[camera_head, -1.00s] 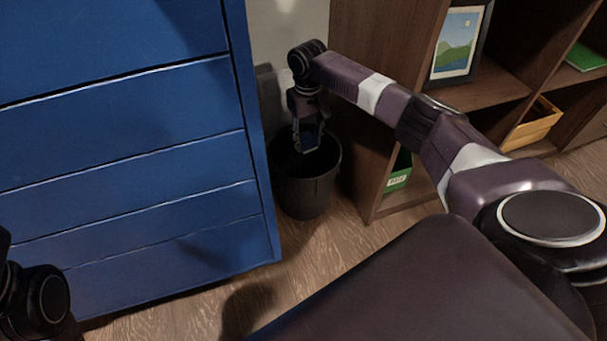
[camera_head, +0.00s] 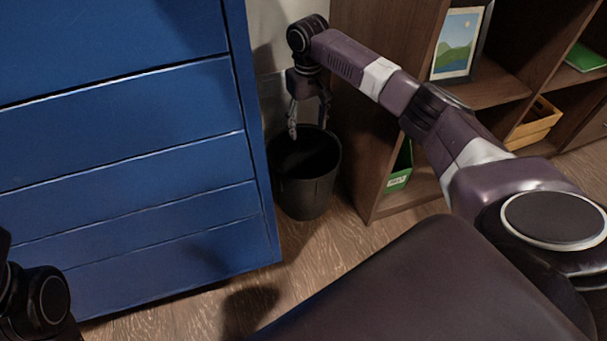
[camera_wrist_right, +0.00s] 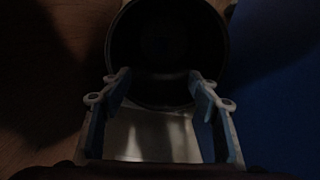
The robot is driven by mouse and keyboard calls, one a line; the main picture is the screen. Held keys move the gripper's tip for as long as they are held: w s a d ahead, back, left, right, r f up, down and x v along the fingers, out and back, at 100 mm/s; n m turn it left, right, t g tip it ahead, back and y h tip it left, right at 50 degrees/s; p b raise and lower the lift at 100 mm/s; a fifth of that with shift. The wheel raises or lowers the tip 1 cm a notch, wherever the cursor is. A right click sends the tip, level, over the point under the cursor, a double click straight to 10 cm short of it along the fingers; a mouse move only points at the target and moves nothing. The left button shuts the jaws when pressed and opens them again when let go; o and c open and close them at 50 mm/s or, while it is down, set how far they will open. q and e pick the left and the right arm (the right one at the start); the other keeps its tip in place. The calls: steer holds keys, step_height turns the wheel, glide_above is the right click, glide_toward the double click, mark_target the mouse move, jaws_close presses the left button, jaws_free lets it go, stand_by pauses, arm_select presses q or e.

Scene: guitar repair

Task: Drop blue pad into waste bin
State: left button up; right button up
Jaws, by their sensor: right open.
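The black waste bin (camera_head: 310,196) stands upright on the floor between the blue drawer cabinet and the wooden shelf. My right gripper (camera_head: 308,130) is above the bin's mouth, pointing down, with its fingers spread and nothing seen between them. In the right wrist view, my right gripper (camera_wrist_right: 160,80) has its open fingertips over the near side of the round, dark bin (camera_wrist_right: 165,50). Blue shows on the inner faces of the fingers. I cannot make out a separate blue pad; the bin's inside is too dark to tell. My left gripper is out of view.
The blue drawer cabinet (camera_head: 120,170) stands close on the bin's left. The wooden shelf (camera_head: 372,170) is close on its right, holding a framed picture (camera_head: 458,42), a green box (camera_head: 399,178) and a yellow crate (camera_head: 535,125). Bare floor (camera_head: 325,250) lies in front.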

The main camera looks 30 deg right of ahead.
step_height(320, 180, up, 6)
steer(key=shift+r, duration=0.15)
steer(key=shift+s, duration=0.1)
stand_by(0.5)
